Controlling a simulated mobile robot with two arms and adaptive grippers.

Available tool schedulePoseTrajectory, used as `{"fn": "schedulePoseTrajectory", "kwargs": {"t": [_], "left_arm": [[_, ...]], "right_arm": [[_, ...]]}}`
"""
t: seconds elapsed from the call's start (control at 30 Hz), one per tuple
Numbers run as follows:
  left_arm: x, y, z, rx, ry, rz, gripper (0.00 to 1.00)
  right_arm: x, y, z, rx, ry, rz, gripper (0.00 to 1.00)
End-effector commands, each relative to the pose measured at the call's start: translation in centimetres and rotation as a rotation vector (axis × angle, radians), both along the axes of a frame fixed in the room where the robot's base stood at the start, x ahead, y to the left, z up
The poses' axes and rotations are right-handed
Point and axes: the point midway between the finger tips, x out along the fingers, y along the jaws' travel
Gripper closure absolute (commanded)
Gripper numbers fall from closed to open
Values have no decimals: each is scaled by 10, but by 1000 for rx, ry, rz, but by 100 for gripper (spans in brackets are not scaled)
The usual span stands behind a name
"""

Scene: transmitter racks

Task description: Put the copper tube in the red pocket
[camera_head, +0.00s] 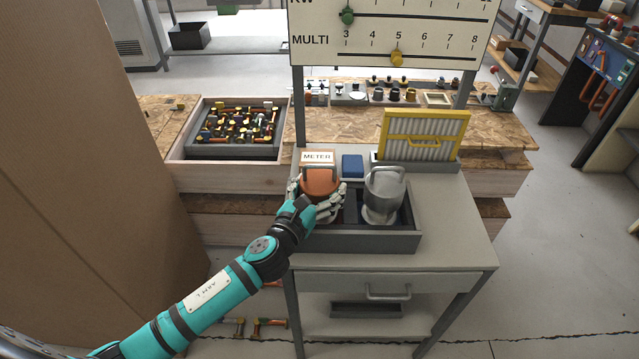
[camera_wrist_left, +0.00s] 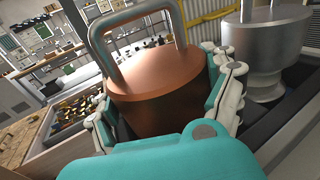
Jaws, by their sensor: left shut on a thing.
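The copper tube (camera_head: 320,182), a squat copper cylinder with a grey loop handle on top, is upright at the left half of the grey tray on the bench. My left gripper (camera_head: 318,200) is shut around its sides; the wrist view shows fingers on both sides of the copper body (camera_wrist_left: 160,90). Its lower end is hidden by the hand, so I cannot tell whether it rests in the tray or hangs above it. A silver tube (camera_head: 384,190) stands in the right part of the tray, with dark blue around its base. No red pocket can be made out. My right gripper is not in view.
The grey tray (camera_head: 370,243) sits on a grey bench (camera_head: 455,225). Behind it are a METER label (camera_head: 317,157), a blue block (camera_head: 352,166) and a yellow-framed filter (camera_head: 424,135). A bin of fittings (camera_head: 192,150) stands left. The bench top is free at right.

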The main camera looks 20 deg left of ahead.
Motion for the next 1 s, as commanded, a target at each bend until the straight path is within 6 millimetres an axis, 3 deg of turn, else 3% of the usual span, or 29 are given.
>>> {"fn": "schedulePoseTrajectory", "kwargs": {"t": [0.1, 0.13, 0.23, 0.63, 1.0], "left_arm": [[1, 0, 6, -1, -12, -2, 74], [0, 0, -1, 0, 1, 0, 15], [0, 0, 0, 0, 0, 0, 2], [-8, 1, -1, 0, 3, 0, 0], [-81, 13, 1, 0, 3, -1, 0]], "right_arm": [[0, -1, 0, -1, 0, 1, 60], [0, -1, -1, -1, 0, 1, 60], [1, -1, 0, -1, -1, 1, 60], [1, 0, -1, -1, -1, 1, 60], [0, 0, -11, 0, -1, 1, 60]]}}
